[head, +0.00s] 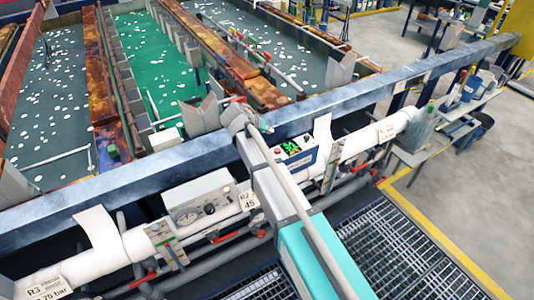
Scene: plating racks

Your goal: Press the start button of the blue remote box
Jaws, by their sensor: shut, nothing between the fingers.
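The blue remote box (297,155) sits in the middle of the head view, on the near side of the long blue-grey rail. Its top panel has a lit green display and a red button at its left end. Other small controls on the panel are too small to read, so I cannot tell which is the start button. My grey and teal arm reaches up from the bottom of the view and passes just left of the box, covering what lies behind it.
White pipes with labels run below the rail (340,98). Tanks of green and dark liquid (153,60) lie beyond. A metal grating (398,250) is at lower right.

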